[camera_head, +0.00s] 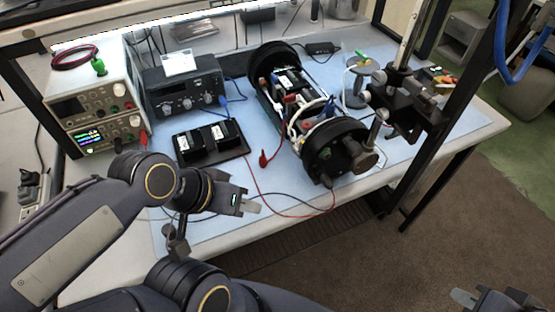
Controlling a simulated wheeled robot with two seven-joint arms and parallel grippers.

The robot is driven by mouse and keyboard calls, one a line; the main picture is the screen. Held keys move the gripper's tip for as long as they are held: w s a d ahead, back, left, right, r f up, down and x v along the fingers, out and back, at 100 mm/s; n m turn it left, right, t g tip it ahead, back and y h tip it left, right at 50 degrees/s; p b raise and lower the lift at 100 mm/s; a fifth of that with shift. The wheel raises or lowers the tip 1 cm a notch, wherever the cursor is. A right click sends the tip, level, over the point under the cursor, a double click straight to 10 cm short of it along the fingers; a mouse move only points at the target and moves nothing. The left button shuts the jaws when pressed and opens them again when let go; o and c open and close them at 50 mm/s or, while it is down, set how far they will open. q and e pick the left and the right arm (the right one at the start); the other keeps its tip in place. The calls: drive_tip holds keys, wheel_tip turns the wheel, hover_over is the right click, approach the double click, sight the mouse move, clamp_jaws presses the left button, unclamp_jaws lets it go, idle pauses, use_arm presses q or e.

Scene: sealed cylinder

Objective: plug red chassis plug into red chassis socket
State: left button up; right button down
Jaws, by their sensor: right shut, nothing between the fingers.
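A red plug (264,159) lies on the blue mat in front of the open cylinder, with a red wire near it. I cannot make out the red chassis socket for certain. The cylinder (338,150) lies on the bench with its dark round end toward me and its electronics exposed. My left gripper (251,206) is over the front part of the mat, below and apart from the red plug. Its finger gap is too small to judge, and I see nothing clearly held. My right gripper (490,299) is at the bottom right corner, shut and empty, far from the bench objects and partly cut off.
Stacked power supplies (95,105) and a black instrument (185,88) stand at the left back. A black tray (210,143) sits on the mat (190,222). A metal stand (405,95) rises right of the cylinder. Loose red and black wires cross the front mat.

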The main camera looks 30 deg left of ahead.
use_arm(q)
drive_tip(key=shift+o, duration=1.1)
drive_tip(key=shift+w+a, duration=0.1)
drive_tip(key=shift+w, duration=0.05)
drive_tip(key=m+g+y+b, duration=0.4)
drive_tip(key=m+g+b, duration=0.1)
drive_tip(key=g, duration=0.1)
hover_over(263, 156)
wheel_tip(263, 156, down, 7)
drive_tip(key=shift+f, duration=1.35)
wheel_tip(263, 156, down, 5)
drive_tip(key=shift+f, duration=0.1)
